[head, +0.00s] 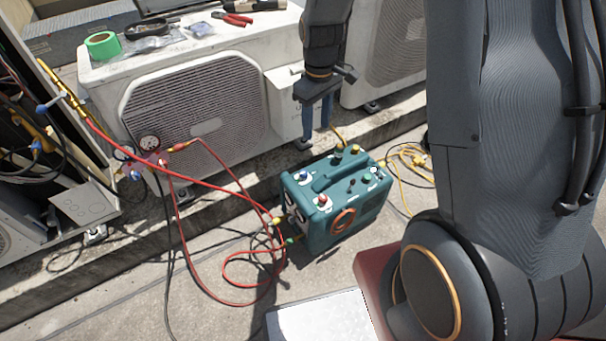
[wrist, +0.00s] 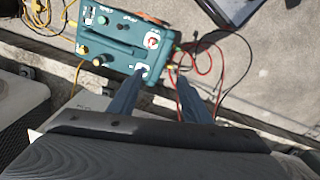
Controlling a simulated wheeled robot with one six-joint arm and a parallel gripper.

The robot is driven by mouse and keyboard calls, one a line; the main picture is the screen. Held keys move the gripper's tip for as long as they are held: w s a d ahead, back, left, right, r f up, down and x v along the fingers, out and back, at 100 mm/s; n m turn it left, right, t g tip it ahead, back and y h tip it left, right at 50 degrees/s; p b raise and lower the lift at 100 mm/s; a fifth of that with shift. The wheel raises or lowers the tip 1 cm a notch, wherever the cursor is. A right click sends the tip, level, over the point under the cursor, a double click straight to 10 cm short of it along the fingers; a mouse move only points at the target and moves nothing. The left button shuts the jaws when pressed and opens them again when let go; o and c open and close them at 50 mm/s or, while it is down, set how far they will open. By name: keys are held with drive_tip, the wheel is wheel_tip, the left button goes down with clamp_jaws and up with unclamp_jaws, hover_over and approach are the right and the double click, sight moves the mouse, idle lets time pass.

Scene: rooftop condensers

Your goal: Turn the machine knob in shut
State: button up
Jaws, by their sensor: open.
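The teal machine (head: 343,215) stands on the roof floor in the head view, below and in front of my gripper. I cannot read which one is marked "in". In the wrist view the machine (wrist: 118,42) is at the top, with the red knob (wrist: 152,40) and the blue knob (wrist: 140,69) at its right end. My gripper (head: 316,133) points down with its fingers apart and empty. In the wrist view one gripper finger (wrist: 160,76) appears close to the blue knob; the gap in depth is unclear.
Red hoses (head: 222,185) run from a gauge manifold (head: 149,146) to the machine's left end. A white condenser (head: 200,100) with tools and green tape (head: 103,45) on top stands behind.

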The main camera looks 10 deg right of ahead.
drive_tip(key=w+f+n+b, duration=0.25)
drive_tip(key=w+f, duration=0.35)
drive_tip(key=f, duration=0.5)
drive_tip(key=w+f+n+b, duration=0.25)
drive_tip(key=w+f, duration=0.35)
drive_tip(key=f, duration=0.5)
drive_tip(key=n+b, duration=0.1)
drive_tip(key=b, duration=0.1)
hover_over(304, 172)
wheel_tip(304, 172, down, 5)
drive_tip(key=shift+f, duration=3.95)
drive_tip(key=c, duration=1)
drive_tip(key=shift+c, duration=0.2)
